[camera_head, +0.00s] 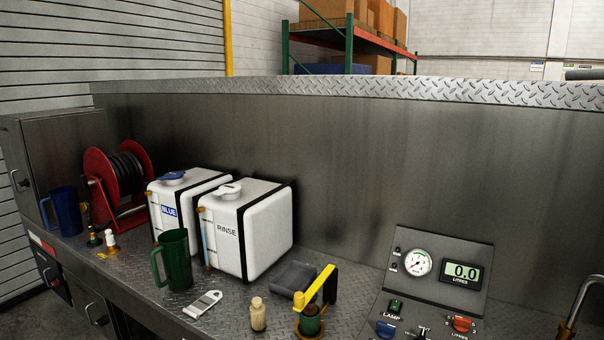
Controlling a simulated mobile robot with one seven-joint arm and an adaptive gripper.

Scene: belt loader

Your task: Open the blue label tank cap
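The blue-label tank (200,179) is a white box with dark straps, standing at the left of the metal deck. Its BLUE label (169,212) is on the front face. Its blue cap (172,176) sits on a white neck on top of the tank, toward the front left corner. The cap looks seated, but how tight it is cannot be seen. A second white tank (266,228), labelled RINSE, stands close to its right and has a white cap (229,189). My gripper is not in view.
A green jug (175,262) stands in front of the blue-label tank. A red hose reel (98,185) and blue jug (65,211) are to its left. A yellow-handled valve (318,289), a small bottle (258,314) and a gauge panel (440,262) are to the right. Space above the tanks is clear.

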